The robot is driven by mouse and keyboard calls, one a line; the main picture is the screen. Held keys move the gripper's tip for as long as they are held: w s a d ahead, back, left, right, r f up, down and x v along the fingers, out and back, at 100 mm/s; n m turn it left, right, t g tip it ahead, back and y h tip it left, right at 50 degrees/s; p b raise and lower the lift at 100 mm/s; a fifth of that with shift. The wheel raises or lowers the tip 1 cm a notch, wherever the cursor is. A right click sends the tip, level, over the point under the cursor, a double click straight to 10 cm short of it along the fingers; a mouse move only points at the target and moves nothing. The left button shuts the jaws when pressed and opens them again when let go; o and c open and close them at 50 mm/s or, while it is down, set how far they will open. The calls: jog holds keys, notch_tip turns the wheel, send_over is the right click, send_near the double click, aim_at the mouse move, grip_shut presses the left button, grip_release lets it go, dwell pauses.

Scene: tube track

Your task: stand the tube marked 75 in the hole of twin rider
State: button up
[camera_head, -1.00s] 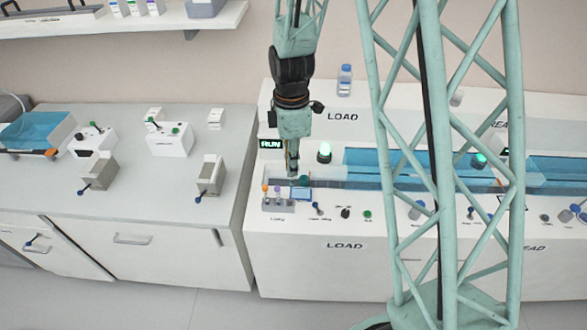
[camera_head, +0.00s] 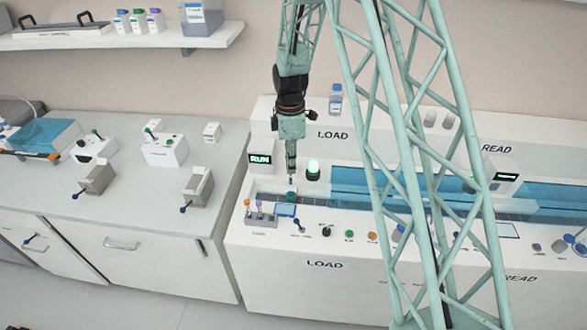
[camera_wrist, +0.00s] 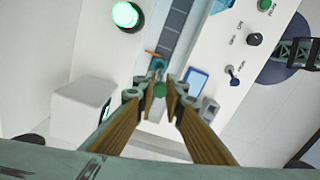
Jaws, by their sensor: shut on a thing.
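My gripper (camera_head: 291,181) points down above the left end of the track on the LOAD bench. In the wrist view my gripper (camera_wrist: 159,92) is shut on a tube with a green cap (camera_wrist: 159,90). The cap shows between the fingertips. The tube's body is mostly hidden, and the mark 75 cannot be read. A small teal piece (camera_wrist: 158,64) lies just beyond the fingertips, at the end of the dark track. I cannot tell whether it is the twin rider, and no hole can be made out.
A lit green lamp (camera_head: 313,169) and RUN sign (camera_head: 260,158) stand close by. Blue clear covers (camera_head: 350,188) lie over the track to the right. Knobs line the bench front.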

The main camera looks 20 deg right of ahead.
aim_at(291, 184)
jog(key=shift+w, duration=0.1)
jog(key=shift+f, duration=0.2)
dwell(0.4)
jog(key=shift+f+b, duration=0.95)
jog(key=shift+f, duration=1.3)
jog(key=shift+f+b, duration=1.2)
jog(key=shift+f, duration=0.3)
dwell(1.5)
jog(key=o, duration=0.7)
jog(key=shift+o, duration=0.2)
jog(key=shift+r, duration=0.15)
